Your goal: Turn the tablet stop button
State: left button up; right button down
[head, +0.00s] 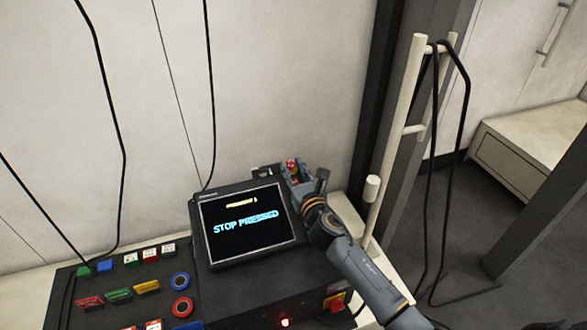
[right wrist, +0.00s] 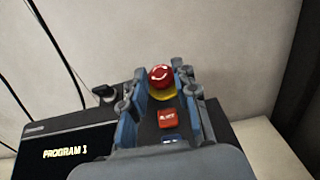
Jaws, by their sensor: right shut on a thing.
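The tablet (head: 248,225) stands on the black console, its screen reading "STOP PRESSED". In the right wrist view the tablet's screen (right wrist: 70,152) reads "PROGRAM 1". The red stop button (head: 291,165) is at the tablet's upper right. It also shows in the right wrist view as a red knob with white arrows (right wrist: 161,76) on a yellow base. My right gripper (head: 298,173) is at the button. In the right wrist view its fingers (right wrist: 160,85) stand on both sides of the knob, shut on it. My left gripper is not in view.
The console (head: 135,275) carries several coloured buttons, and a red light (head: 285,322) glows at its front. A pale post with handles (head: 398,140) and hanging black cables stands right of my arm. A pale wall (head: 280,70) is close behind the tablet.

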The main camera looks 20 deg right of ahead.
jog(key=m+h, duration=0.1)
jog(key=m+h+b, duration=0.1)
jog(key=m+h, duration=0.1)
jog(key=m+h+b, duration=0.1)
jog(key=m+h, duration=0.1)
jog(key=shift+a+g, duration=0.4)
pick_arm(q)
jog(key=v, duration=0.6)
pick_arm(e)
jog(key=shift+w+a+r+m+g+h, duration=0.1)
jog(key=shift+m+g+h, duration=0.4)
jog(key=shift+m+h, duration=0.45)
jog(key=shift+a+m+g+h, duration=0.1)
jog(key=shift+m+g+h, duration=0.4)
jog(key=shift+m+h, duration=0.45)
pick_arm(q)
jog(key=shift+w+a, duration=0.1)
pick_arm(e)
jog(key=shift+m, duration=0.3)
jog(key=c, duration=1)
grip_release()
notch_tip(320, 180, up, 10)
jog(key=shift+f, duration=0.1)
